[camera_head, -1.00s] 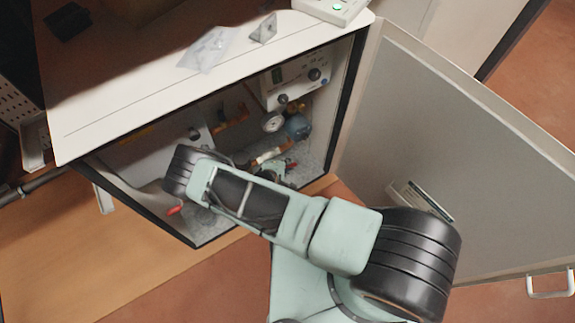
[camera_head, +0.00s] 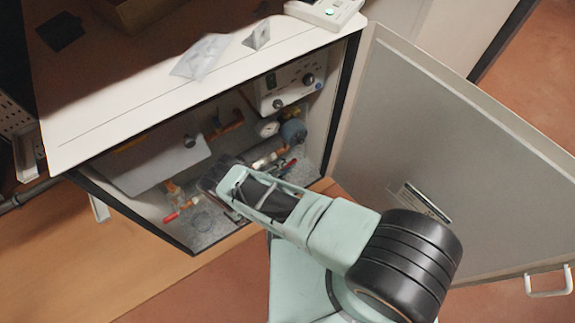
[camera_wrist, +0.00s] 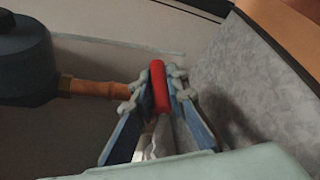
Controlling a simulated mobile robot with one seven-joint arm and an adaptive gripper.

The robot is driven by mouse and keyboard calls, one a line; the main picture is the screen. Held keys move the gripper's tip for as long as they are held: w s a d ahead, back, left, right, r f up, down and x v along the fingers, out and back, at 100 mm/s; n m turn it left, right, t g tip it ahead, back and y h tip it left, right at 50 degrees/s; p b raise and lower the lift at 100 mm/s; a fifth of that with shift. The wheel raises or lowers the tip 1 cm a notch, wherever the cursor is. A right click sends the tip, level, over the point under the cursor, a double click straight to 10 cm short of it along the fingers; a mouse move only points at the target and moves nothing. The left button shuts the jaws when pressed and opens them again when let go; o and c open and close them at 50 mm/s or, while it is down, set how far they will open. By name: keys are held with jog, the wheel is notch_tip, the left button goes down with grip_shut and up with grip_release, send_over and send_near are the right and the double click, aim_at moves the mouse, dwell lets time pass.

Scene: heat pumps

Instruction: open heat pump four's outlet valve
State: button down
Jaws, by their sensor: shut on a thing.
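In the wrist view a red lever handle (camera_wrist: 159,85) stands between the blue fingers of my gripper (camera_wrist: 156,82), which are closed on it. A copper pipe (camera_wrist: 98,89) runs from a dark blue rounded body (camera_wrist: 28,62) towards this handle. In the head view the open heat pump cabinet holds a red handle at the lower left (camera_head: 171,217) and another red handle at the right (camera_head: 290,166), below a blue pump (camera_head: 293,131). My forearm reaches into the cabinet and hides my fingertips there. I cannot tell from the head view which valve is held.
The cabinet door (camera_head: 440,160) stands wide open on the right, close to my arm. A grey box (camera_head: 150,160) and a control panel (camera_head: 289,82) sit inside the cabinet. In the wrist view a speckled grey surface (camera_wrist: 255,85) lies close to the right of my fingers.

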jog(key=shift+w+d+r, duration=0.1)
jog(key=shift+r, duration=0.25)
jog(key=c, duration=1.9)
grip_release()
jog(key=v, duration=1.2)
jog(key=shift+f, duration=0.25)
